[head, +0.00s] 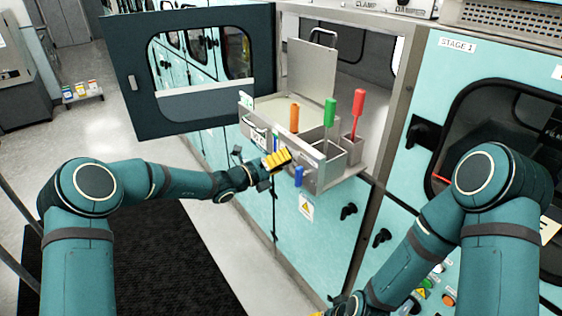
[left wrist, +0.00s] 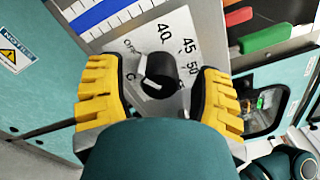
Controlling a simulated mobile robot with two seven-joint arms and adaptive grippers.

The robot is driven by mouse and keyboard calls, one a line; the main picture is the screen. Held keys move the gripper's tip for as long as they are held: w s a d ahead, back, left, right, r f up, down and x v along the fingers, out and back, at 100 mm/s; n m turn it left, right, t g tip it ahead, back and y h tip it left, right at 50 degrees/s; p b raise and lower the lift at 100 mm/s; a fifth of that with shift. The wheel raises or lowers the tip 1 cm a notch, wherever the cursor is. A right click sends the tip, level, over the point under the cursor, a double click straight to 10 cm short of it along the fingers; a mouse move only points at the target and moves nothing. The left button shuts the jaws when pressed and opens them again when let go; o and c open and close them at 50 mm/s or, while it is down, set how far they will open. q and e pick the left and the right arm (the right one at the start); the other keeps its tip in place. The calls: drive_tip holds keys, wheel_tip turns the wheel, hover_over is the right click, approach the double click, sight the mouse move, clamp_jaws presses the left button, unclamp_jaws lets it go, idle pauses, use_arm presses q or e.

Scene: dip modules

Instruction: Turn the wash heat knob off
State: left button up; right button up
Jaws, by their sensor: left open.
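The wash heat knob (left wrist: 158,76) is a black round knob on a pale dial plate (left wrist: 181,30) marked OFF, 40, 45, 50 and °C, in the left wrist view. A white mark shows on its left part; its exact setting is hard to tell. My left gripper (head: 277,159) is open, its yellow fingers on either side of the knob, with a gap visible by the right finger. Contact on the left is unclear. In the head view the gripper hides the knob at the tank's front. Only a yellow bit of my right gripper (head: 318,314) shows at the bottom edge.
A metal tank box (head: 318,178) carries orange, green and red handled tools. Left of it a dark-framed door (head: 120,75) stands open. A warning label (head: 306,206) is below.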

use_arm(q)
drive_tip(key=v, duration=1.2)
drive_tip(key=s+d+f+m+g+y+b, duration=0.1)
drive_tip(key=s+d+f+m+g, duration=0.1)
drive_tip(key=s+f+m+g, duration=0.3)
drive_tip(key=s+d+f+m+g+y+b, duration=0.1)
drive_tip(key=s+d+f+m, duration=0.2)
drive_tip(key=f, duration=0.5)
drive_tip(key=s+a+f+m+g+y+b, duration=0.1)
drive_tip(key=s+f+m+y, duration=0.3)
drive_tip(key=s+f+m, duration=0.6)
drive_tip(key=s+a+f+m+g+y+b, duration=0.1)
drive_tip(key=s+a+f+m+y+b, duration=0.3)
drive_tip(key=s+f+m, duration=0.6)
drive_tip(key=s+m, duration=0.1)
drive_tip(key=m, duration=0.5)
drive_tip(key=shift+f+m+g+y, duration=0.25)
drive_tip(key=shift+m+g+y, duration=0.05)
drive_tip(key=shift+m, duration=0.1)
